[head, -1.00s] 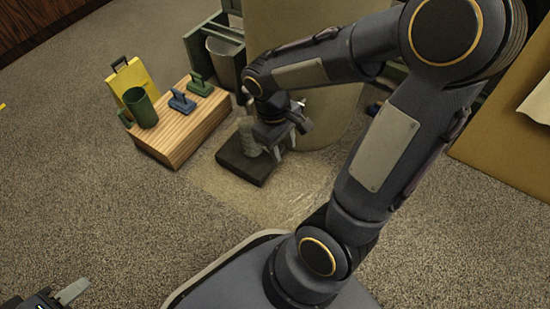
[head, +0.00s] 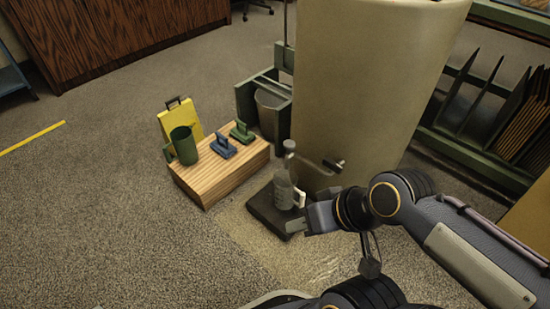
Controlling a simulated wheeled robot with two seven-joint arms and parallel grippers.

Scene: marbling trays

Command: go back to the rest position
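My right gripper (head: 296,224) is at the lower middle of the head view, beside the front right of a dark square slab (head: 272,217). A grey bottle-like jug (head: 283,188) with a pale handle-like part stands upright on that slab, just behind the gripper. The fingers are small and seen at an angle, so I cannot tell whether they are open or shut. I see nothing held between them. My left gripper is out of view.
A large beige tank (head: 370,80) with a tap (head: 333,165) stands behind the slab. A wooden block (head: 222,183) left of it carries a green mug (head: 184,146), a blue tool (head: 223,147) and a green tool (head: 242,132). Carpet at left is clear.

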